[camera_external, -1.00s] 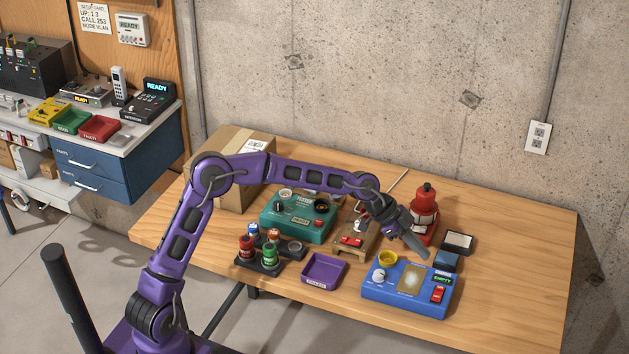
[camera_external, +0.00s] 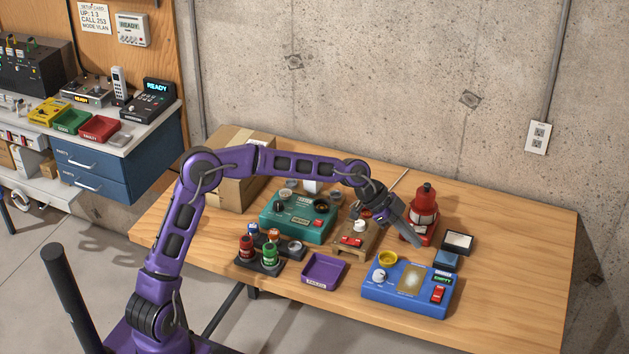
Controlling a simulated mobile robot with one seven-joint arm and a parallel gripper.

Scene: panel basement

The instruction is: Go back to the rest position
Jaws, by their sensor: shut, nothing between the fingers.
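My purple arm reaches from the lower left over the wooden table (camera_external: 510,290). My gripper (camera_external: 417,241) is shut and empty. It points down and to the right, in the air above the back of the blue box (camera_external: 375,292) and in front of the red device (camera_external: 424,212). I cannot tell its exact height above the table.
A teal box (camera_external: 290,228), a small wooden stand (camera_external: 352,243), a purple tray (camera_external: 323,272) and a black rack (camera_external: 259,264) with coloured cylinders stand below the arm. A cardboard box (camera_external: 232,194) stands at the back left. The table's right end is clear.

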